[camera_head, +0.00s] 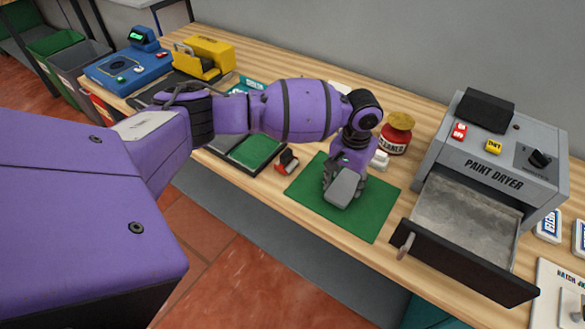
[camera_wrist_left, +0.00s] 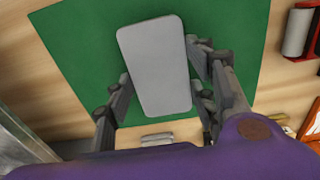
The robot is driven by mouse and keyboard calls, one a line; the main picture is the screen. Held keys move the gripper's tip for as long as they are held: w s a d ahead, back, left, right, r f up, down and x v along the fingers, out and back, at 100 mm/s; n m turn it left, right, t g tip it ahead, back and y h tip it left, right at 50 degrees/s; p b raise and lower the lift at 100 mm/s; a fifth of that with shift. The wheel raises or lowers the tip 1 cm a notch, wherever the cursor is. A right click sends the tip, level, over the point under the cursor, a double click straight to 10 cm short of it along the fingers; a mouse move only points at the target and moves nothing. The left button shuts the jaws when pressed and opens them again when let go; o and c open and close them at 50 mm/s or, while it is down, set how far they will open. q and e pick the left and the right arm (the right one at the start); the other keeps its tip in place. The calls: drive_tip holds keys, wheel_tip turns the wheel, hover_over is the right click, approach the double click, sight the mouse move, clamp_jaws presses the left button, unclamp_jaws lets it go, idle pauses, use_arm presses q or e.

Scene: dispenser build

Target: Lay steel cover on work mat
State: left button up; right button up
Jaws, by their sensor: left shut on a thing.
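The steel cover (camera_head: 346,187) is a flat grey plate with rounded corners, over the green work mat (camera_head: 372,218). My left gripper (camera_head: 338,176) comes down over the mat and is shut on the cover. In the left wrist view the cover (camera_wrist_left: 155,65) lies between the two fingers of the gripper (camera_wrist_left: 158,90), a little tilted, with the mat (camera_wrist_left: 85,40) around it. I cannot tell whether the cover touches the mat. My right gripper is not in view.
The paint dryer (camera_head: 495,150) stands right of the mat with its drawer (camera_head: 465,215) open. A red jar (camera_head: 396,133) stands behind the mat. A small red and black item (camera_head: 287,162) and a green-lined tray (camera_head: 255,149) lie to its left.

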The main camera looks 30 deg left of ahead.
sight(345, 186)
use_arm(q)
drive_tip(key=shift+f, duration=0.3)
drive_tip(key=o, duration=1.3)
wheel_tip(345, 186, up, 12)
drive_tip(key=shift+f, duration=0.1)
